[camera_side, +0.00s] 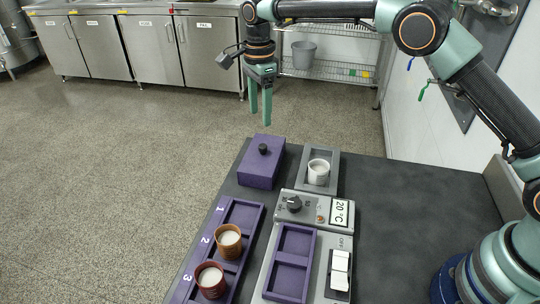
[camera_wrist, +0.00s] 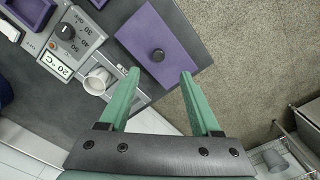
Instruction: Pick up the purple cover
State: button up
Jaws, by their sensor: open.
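A white cup (camera_side: 318,172) stands in a grey tray beside the cover. A numbered purple rack (camera_side: 240,215) holds a brown cup (camera_side: 229,242) and a red-brown cup (camera_side: 211,280). A grey machine (camera_side: 290,207) has a dial, a 20 °C display, a switch and a purple tray (camera_side: 292,262).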

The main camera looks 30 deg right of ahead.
send_over(263, 146)
jog(key=f, duration=0.4)
jog(key=shift+w+a+f, duration=0.15)
jog(key=shift+w+f, duration=0.05)
jog(key=shift+f, duration=0.05)
jog(key=shift+s+f, duration=0.1)
jog(key=shift+f, duration=2.55)
jog(key=shift+c, duration=0.3)
grip_shut()
